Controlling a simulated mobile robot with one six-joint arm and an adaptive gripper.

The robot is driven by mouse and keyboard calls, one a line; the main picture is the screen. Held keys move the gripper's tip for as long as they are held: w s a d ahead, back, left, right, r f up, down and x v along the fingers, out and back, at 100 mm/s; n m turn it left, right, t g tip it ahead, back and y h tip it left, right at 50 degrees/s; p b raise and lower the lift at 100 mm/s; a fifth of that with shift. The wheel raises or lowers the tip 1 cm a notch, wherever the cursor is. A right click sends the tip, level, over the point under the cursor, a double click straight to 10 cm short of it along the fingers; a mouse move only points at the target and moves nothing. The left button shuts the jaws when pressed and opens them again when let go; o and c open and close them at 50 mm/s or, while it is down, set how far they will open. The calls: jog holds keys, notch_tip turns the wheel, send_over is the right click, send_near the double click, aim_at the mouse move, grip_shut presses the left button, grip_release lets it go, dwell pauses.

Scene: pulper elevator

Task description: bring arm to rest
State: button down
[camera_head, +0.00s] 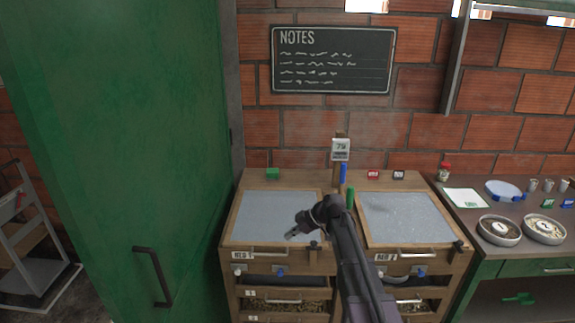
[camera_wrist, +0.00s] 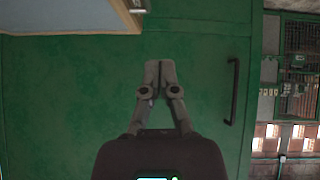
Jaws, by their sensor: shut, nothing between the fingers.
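My gripper (camera_head: 292,235) hangs in front of the wooden cabinet in the head view, over the front part of the left grey panel (camera_head: 275,212). My dark arm reaches up to it from the bottom edge. In the wrist view my gripper (camera_wrist: 160,66) is shut and empty, its fingers side by side. It is seen against the green door (camera_wrist: 75,85). The fingers appear clear of the door, but the exact gap is hard to tell.
The green door (camera_head: 120,150) with a dark handle (camera_head: 155,277) fills the left. A right grey panel (camera_head: 398,217) lies beside my arm. A side counter holds two bowls (camera_head: 500,230). A chalkboard (camera_head: 333,59) hangs on the brick wall. A wooden edge (camera_wrist: 132,14) shows in the wrist view.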

jog(key=s+d+f+m+h, duration=0.2)
jog(key=s+d+m+h, duration=0.2)
jog(key=s+d+m, duration=0.4)
jog(key=s+d+f+m+g+h, duration=0.1)
jog(key=s+d+f+m+h, duration=0.2)
jog(key=s, duration=1.1)
jog(key=d+m+h, duration=0.2)
jog(key=d+m, duration=0.3)
jog(key=m, duration=0.1)
jog(key=shift+s+f+m, duration=0.2)
jog(key=shift+f+m, duration=0.1)
jog(key=shift+m, duration=0.1)
